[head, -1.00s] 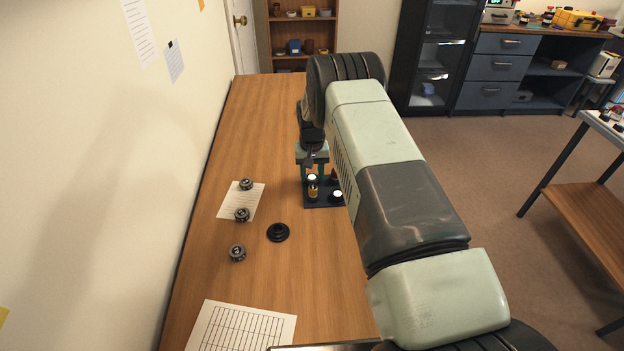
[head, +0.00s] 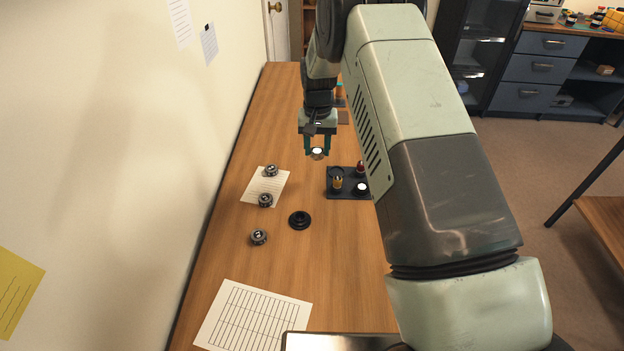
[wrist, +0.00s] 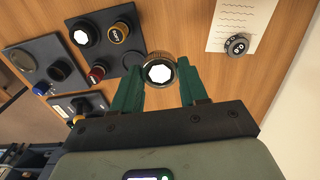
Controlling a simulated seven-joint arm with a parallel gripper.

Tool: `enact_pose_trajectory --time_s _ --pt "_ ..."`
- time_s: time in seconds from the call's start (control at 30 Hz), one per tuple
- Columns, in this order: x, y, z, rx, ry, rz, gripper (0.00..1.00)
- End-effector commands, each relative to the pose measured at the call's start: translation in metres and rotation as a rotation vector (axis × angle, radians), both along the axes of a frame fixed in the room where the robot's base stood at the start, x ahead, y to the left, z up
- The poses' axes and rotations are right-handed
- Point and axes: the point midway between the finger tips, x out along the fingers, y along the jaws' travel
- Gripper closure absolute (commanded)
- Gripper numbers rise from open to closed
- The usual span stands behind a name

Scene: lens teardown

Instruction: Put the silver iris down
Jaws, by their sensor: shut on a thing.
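My gripper (head: 317,148) has its green fingers pointing down over the wooden table, to the far left of a dark tray. It is shut on the silver iris (head: 317,153), a short silver ring with a bright white centre. In the wrist view the iris (wrist: 158,70) sits between the two fingertips (wrist: 160,78), with bare wood behind it. It appears held above the table; the exact height is hard to tell.
The dark tray (head: 347,195) holds a yellow part (head: 337,183), a red part (head: 360,167) and a white-topped part (head: 362,188). Several dark round parts, one a black ring (head: 300,220), stand nearer left, some on paper (head: 262,186). Bare wood lies between.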

Motion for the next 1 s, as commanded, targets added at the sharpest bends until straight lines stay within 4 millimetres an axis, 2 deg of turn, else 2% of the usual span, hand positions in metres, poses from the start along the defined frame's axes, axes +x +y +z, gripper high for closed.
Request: enact_pose_trajectory --time_s 0.03,0.1,0.23,0.5,0.67,0.9,1.0 --pt "-0.011 0.013 0.001 -0.001 0.001 0.005 0.87" --pt "-0.023 0.027 0.000 -0.001 0.001 0.004 0.87" --pt "-0.036 0.039 -0.009 -0.002 0.002 0.000 0.87" --pt "-0.037 0.041 -0.056 -0.001 0.001 -0.002 0.87" --pt "-0.037 0.041 -0.067 -0.001 0.000 -0.002 0.87" --pt "-0.037 0.040 -0.099 -0.001 0.001 -0.002 0.87" --pt "-0.036 0.041 -0.101 0.000 -0.002 -0.002 0.87"
